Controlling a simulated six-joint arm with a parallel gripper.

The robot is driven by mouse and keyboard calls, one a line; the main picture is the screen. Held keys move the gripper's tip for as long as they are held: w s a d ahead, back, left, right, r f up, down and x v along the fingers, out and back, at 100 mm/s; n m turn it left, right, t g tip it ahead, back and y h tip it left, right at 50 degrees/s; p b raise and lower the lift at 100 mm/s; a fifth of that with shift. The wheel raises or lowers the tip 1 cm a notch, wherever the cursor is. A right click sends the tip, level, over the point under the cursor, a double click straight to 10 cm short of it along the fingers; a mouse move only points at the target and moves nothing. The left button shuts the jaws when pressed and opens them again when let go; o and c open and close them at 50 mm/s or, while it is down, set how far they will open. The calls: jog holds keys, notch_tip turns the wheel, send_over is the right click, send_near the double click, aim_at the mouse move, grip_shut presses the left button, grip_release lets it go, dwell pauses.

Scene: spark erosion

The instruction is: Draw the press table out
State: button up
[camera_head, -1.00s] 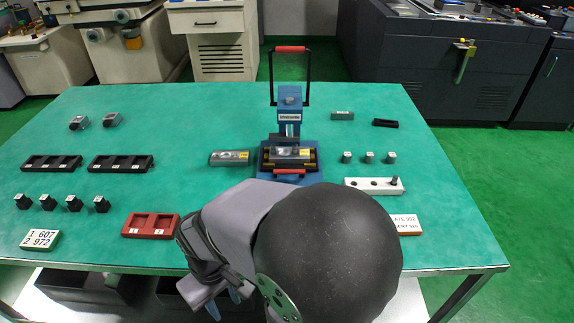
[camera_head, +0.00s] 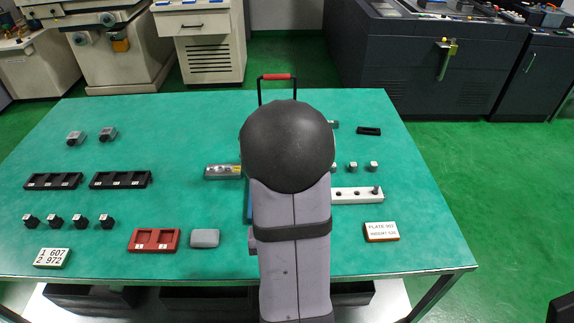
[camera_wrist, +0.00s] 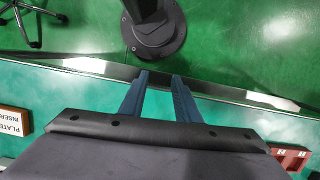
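The press stands in the middle of the table, mostly hidden behind my arm in the head view. Its black lever with a red grip (camera_head: 277,77) rises above my arm, and a sliver of its blue base (camera_head: 249,205) shows at the left. The press table and its front handle are hidden now. My gripper (camera_wrist: 160,76) shows in the wrist view with its two blue fingers apart and nothing visible between them. In that view the fingers lie across the table's front edge in the picture; their height is unclear. My arm hides the gripper in the head view.
Left of the press are a metal block (camera_head: 223,171), black trays (camera_head: 120,180), a red tray (camera_head: 154,240) and a grey block (camera_head: 205,238). At right are a white peg block (camera_head: 357,195) and a label plate (camera_head: 381,232). The table's left middle has bare room.

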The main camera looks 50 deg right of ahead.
jog(key=w+d+r+m+t+p, duration=0.1)
jog(key=d+m, duration=0.1)
jog(key=d, duration=0.3)
jog(key=w+d+m+t+p, duration=0.1)
jog(key=d+m+p, duration=0.1)
jog(key=d, duration=0.3)
jog(key=w+d+r+m+p, duration=0.1)
jog(key=w+d+m, duration=0.1)
jog(key=d, duration=0.3)
jog(key=shift+d+r+m+t+y, duration=0.3)
jog(key=shift+m+t+y, duration=0.1)
jog(key=shift+m, duration=0.5)
jog(key=w+d+m, duration=0.1)
jog(key=w+d, duration=0.1)
jog(key=w+d+r+m+t, duration=0.1)
jog(key=w, duration=0.1)
jog(key=w+d+r+m, duration=0.1)
jog(key=w+d, duration=0.1)
jog(key=shift+d+t+h, duration=0.35)
jog(key=shift+t+h, duration=0.05)
jog(key=w+d+r+m+t, duration=0.1)
jog(key=w+d+r+m, duration=0.1)
jog(key=w+r+m, duration=0.3)
jog(key=shift+w+d+m+t, duration=0.15)
jog(key=shift+m+t, duration=0.25)
jog(key=shift+m, duration=0.9)
jog(key=shift+f, duration=0.15)
jog(key=shift+p+x, duration=1)
jog(key=shift+x, duration=2.6)
grip_shut()
